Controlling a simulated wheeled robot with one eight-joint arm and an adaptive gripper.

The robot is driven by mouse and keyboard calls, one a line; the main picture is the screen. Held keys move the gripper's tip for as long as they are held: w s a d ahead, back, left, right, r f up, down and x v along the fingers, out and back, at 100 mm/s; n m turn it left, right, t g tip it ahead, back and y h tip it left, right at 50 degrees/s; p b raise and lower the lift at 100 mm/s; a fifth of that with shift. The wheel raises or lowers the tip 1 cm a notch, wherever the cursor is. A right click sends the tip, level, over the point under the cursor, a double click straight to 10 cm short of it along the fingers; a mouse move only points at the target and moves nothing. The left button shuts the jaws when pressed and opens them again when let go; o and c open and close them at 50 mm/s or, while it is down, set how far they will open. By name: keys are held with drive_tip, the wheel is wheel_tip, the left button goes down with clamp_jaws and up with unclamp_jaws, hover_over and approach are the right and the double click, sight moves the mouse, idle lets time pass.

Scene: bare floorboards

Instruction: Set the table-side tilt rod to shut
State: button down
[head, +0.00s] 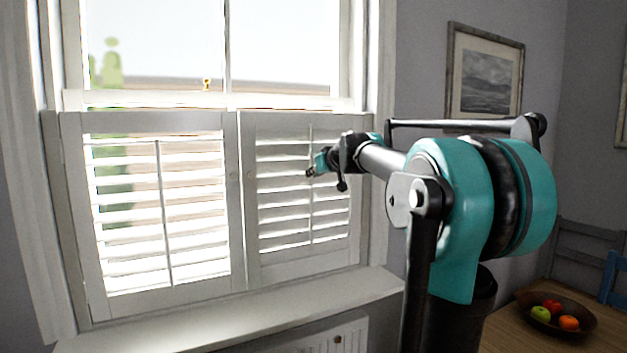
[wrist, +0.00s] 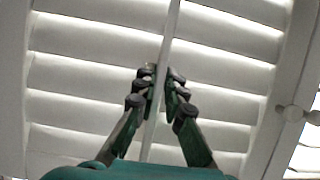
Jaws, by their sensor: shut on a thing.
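The table-side tilt rod (head: 311,215) is the thin upright white rod on the right-hand shutter panel (head: 249,200), the one nearer the table. My gripper (head: 313,172) is at the upper half of this rod. In the wrist view the rod (wrist: 173,38) runs between the fingers of my gripper (wrist: 160,88), which are shut on it, hiding a short piece. The right panel's slats (head: 282,222) are tilted, with bright strips between them. In the wrist view the slats (wrist: 85,73) look broad, with thin lines of light between them.
The left shutter panel (head: 238,260) has its own rod (head: 163,220) and bright gaps between its slats. A white sill (head: 240,317) runs below. A wooden table (head: 505,335) with a fruit bowl (head: 588,326) stands at the lower right. A small knob shows in the wrist view (wrist: 289,114).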

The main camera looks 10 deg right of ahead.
drive_tip(key=shift+r, duration=0.1)
drive_tip(key=c, duration=1.6)
unclamp_jaws()
drive_tip(key=shift+s, duration=0.1)
drive_tip(key=v, duration=1.1)
drive_tip(key=shift+s, duration=0.4)
drive_tip(key=shift+d, duration=0.1)
